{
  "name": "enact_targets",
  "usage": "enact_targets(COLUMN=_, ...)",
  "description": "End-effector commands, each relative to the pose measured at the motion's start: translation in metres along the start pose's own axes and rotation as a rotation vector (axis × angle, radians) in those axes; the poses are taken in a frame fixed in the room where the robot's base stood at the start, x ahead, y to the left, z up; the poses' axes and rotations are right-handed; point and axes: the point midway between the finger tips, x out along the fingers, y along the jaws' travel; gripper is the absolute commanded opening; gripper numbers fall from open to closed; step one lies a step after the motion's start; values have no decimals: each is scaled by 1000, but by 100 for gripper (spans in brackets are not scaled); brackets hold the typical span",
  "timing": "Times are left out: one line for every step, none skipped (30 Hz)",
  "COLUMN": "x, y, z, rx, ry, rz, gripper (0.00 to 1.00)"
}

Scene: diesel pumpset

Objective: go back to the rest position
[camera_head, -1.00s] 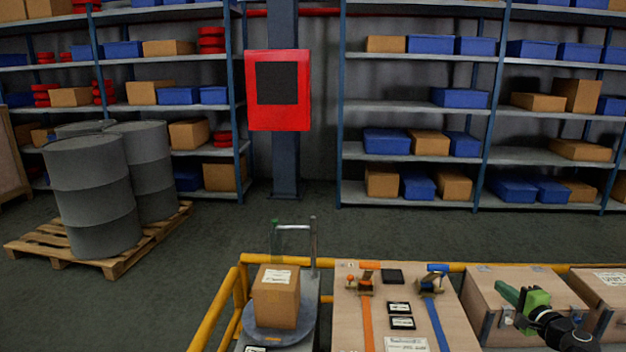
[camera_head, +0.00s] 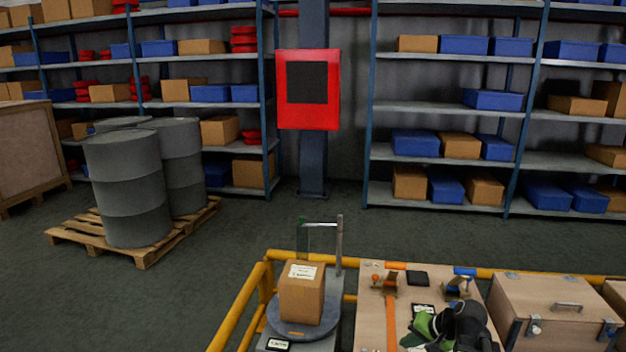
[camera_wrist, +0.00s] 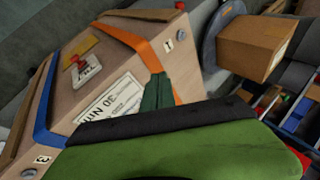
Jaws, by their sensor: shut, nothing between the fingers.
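My gripper (camera_head: 428,328), green and black, is at the bottom right of the head view, in front of the wooden board (camera_head: 372,315). The black arm joint shows beside it, and part of the board and its blue strap are hidden behind them. In the wrist view my gripper's green body and dark edge (camera_wrist: 165,122) fill the bottom. It is shut with nothing in it. In that view the board (camera_wrist: 135,75) lies tilted beyond it, with a blue strap, an orange strap (camera_wrist: 150,48) and a white label.
A carton (camera_head: 301,295) stands on a round grey plate left of the board, inside yellow rails (camera_head: 240,312). A wooden case (camera_head: 550,305) stands right of the board. Grey drums (camera_head: 128,190) stand on a pallet at left. Open floor lies before the shelves.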

Motion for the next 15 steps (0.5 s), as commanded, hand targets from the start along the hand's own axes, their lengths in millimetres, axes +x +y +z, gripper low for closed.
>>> enact_targets(x=15, y=-12, z=22, rx=-83, ry=-61, rz=65, gripper=0)
enact_targets(x=21, y=-15, z=33, rx=-129, ry=-93, rz=109, gripper=0)
enact_targets(x=28, y=-18, z=47, rx=-188, ry=-132, rz=163, gripper=0)
enact_targets(x=32, y=-21, z=57, rx=-229, ry=-159, rz=202, gripper=0)
enact_targets(x=35, y=-22, z=65, rx=-268, ry=-184, rz=240, gripper=0)
enact_targets(x=38, y=-25, z=76, rx=-317, ry=-212, rz=287, gripper=0)
enact_targets(x=40, y=-26, z=83, rx=-351, ry=-232, rz=322, gripper=0)
enact_targets(x=42, y=-28, z=89, rx=-384, ry=-250, rz=355, gripper=0)
enact_targets(x=43, y=-30, z=97, rx=-425, ry=-272, rz=398, gripper=0)
enact_targets(x=43, y=-32, z=103, rx=-456, ry=-287, rz=430, gripper=0)
enact_targets(x=44, y=-33, z=108, rx=-485, ry=-301, rz=461, gripper=0)
enact_targets(x=50, y=-27, z=113, rx=-504, ry=-312, rz=486, gripper=0)
enact_targets(x=59, y=-18, z=116, rx=-495, ry=-314, rz=483, gripper=0)
enact_targets(x=64, y=-14, z=119, rx=-492, ry=-317, rz=483, gripper=0)
enact_targets(x=69, y=-9, z=122, rx=-490, ry=-322, rz=484, gripper=0)
